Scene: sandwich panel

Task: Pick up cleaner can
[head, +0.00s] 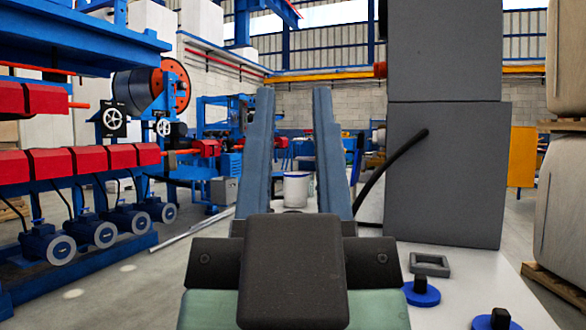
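The near part of my gripper hides the worktop in front of the can.
Large grey boxes (445,175) stand on the worktop at right, with a black hose (390,165) beside them. A grey square frame (430,264) and blue discs with black knobs (421,293) lie at right front. Blue and red machinery (80,165) fills the left.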

